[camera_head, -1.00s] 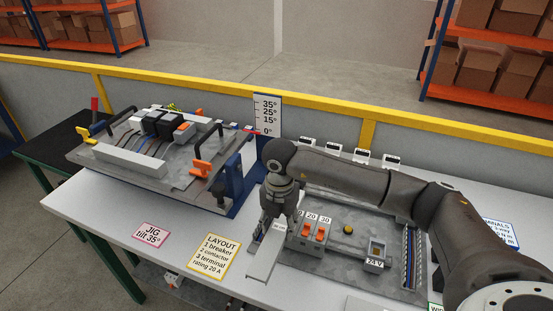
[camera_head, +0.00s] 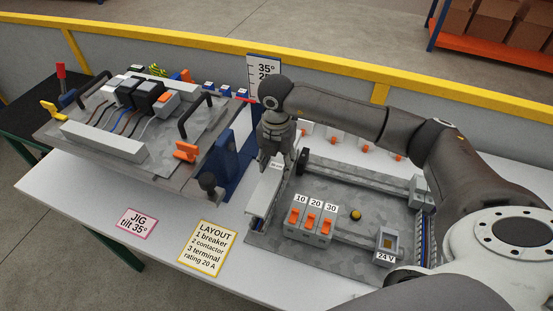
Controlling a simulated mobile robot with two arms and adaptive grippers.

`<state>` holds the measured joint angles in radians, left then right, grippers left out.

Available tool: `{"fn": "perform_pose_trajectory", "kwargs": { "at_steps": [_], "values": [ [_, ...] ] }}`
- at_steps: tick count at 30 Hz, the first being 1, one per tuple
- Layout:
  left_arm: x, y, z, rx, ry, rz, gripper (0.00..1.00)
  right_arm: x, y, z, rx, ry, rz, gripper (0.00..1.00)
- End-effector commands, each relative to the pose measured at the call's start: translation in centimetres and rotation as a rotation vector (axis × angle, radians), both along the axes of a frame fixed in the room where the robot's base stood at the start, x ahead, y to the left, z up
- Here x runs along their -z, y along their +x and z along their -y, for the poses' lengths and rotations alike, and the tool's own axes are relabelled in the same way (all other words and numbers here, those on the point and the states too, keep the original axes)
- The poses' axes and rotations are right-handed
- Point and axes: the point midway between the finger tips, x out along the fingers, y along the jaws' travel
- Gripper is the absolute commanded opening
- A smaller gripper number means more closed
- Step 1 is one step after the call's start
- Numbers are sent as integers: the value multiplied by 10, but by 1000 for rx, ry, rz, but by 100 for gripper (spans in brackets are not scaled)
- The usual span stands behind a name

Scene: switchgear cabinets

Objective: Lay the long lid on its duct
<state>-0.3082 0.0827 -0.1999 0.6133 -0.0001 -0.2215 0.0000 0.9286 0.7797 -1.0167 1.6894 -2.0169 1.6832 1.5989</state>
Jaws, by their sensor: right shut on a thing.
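My right gripper (camera_head: 273,163) points down and is shut on the long lid (camera_head: 264,190), a pale grey strip, near its far end. The lid runs lengthwise over a short-walled duct (camera_head: 256,225) at the left edge of the grey mounting plate (camera_head: 345,206). The duct's near end shows below the lid. I cannot tell whether the lid touches the duct or hangs slightly above it. The gripper covers the lid's far end. My left gripper is not in view.
A second, open duct with wires (camera_head: 426,240) lies right. The tilted jig (camera_head: 185,160) stands left. The table front holds cards (camera_head: 207,248).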

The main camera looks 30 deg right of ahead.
Motion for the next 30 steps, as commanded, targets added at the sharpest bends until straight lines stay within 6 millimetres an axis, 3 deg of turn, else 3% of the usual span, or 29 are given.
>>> {"fn": "perform_pose_trajectory", "kwargs": {
  "at_steps": [16, 30],
  "values": [
    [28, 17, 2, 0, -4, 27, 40, 45, 0, 0, 0, 0, 0, 20],
    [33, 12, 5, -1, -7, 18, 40, 49, 0, 0, 0, 1, 1, 20]
  ]
}}
